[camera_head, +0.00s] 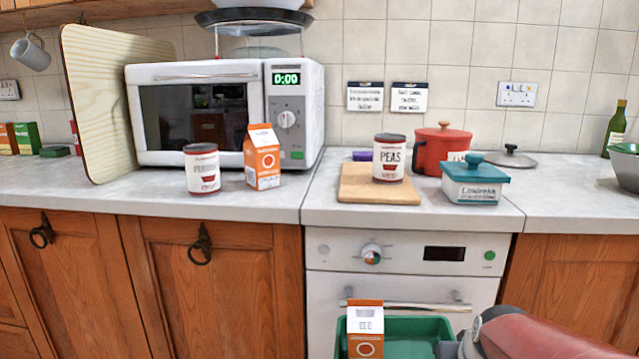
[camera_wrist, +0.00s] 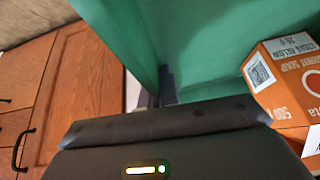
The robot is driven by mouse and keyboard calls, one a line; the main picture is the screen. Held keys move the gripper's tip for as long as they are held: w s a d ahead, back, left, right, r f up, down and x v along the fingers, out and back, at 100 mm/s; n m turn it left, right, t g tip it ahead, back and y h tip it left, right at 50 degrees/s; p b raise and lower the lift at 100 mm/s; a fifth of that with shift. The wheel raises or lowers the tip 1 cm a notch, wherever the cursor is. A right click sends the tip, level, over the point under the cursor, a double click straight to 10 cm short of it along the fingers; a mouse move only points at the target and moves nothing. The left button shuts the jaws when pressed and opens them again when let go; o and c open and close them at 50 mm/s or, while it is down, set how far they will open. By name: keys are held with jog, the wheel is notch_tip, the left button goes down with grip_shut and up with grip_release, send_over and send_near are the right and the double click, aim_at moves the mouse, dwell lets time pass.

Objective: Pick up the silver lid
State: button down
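The silver lid (camera_head: 508,157) lies flat on the right-hand worktop near the back wall, with a dark knob on top. The teal-lidded dish in front partly overlaps its left edge in the head view. My gripper (camera_wrist: 167,122) is seen in the wrist view as a dark body with a lit strip, low beside the green bin and far from the lid. I cannot make out the gap between its fingers. In the head view only my arm shows at the lower right. The lid is not in the wrist view.
A red pot (camera_head: 440,148) and a teal-lidded dish (camera_head: 473,190) stand left of the lid. A grey bowl (camera_head: 626,168) and green bottle (camera_head: 616,128) are to its right. A green bin (camera_head: 425,328) holding an orange carton (camera_head: 365,325) is before the oven (camera_head: 400,262).

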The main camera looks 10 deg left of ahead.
jog(key=s+f+x, duration=0.1)
jog(key=x, duration=0.8)
jog(key=s+a+f+x, duration=0.1)
jog(key=s+x, duration=0.1)
jog(key=x, duration=0.8)
jog(key=shift+s+a, duration=0.2)
jog(key=shift+s, duration=0.1)
jog(key=shift+a, duration=0.1)
